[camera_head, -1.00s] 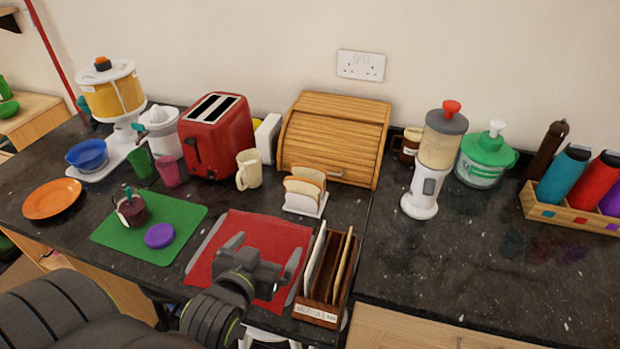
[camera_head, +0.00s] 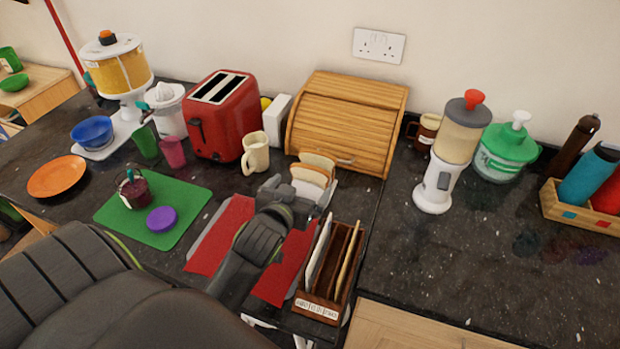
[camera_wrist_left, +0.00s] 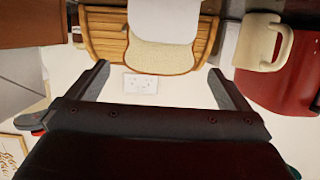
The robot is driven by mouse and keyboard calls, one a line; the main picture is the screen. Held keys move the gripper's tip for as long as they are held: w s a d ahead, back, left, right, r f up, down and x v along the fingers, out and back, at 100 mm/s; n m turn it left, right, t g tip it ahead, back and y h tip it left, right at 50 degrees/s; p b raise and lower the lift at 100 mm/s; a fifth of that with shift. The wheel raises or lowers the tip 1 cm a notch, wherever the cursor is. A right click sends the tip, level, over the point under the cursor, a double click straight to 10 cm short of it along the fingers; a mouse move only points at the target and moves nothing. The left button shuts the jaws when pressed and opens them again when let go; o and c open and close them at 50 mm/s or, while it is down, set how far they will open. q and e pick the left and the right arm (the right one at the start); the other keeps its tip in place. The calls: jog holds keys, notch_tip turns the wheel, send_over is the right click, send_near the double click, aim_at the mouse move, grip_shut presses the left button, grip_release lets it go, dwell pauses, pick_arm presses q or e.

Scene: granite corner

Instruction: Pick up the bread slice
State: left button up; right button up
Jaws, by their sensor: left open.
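Bread slices (camera_head: 310,174) stand upright in a white rack (camera_head: 327,196) in front of the wooden bread bin. My left gripper (camera_head: 300,188) is open, close in front of the slices, and hides part of the rack. In the left wrist view, one pale, brown-edged bread slice (camera_wrist_left: 160,56) lies between and just beyond the spread fingertips (camera_wrist_left: 158,70). A white piece (camera_wrist_left: 165,18) covers part of that slice. I cannot tell whether the fingers touch it. My right gripper is not in view.
The bread bin (camera_head: 345,125) stands behind the rack, with a cream mug (camera_head: 256,155) and red toaster (camera_head: 222,120) to its left. A wooden holder with upright boards (camera_head: 318,308) is at the front right, beside a red mat (camera_head: 215,245). A blender (camera_head: 450,155) stands farther right.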

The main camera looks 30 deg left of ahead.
aim_at(309, 175)
pick_arm(q)
jog(key=shift+x, duration=1.05)
jog(key=shift+w+a+p, duration=0.15)
jog(key=shift+w+p, duration=0.3)
jog(key=shift+w, duration=0.05)
jog(key=p+x, duration=0.1)
jog(key=x, duration=0.2)
jog(key=shift+w+a+f, duration=0.1)
jog(key=shift+w+f, duration=0.05)
jog(key=shift+w, duration=0.4)
jog(key=c, duration=0.7)
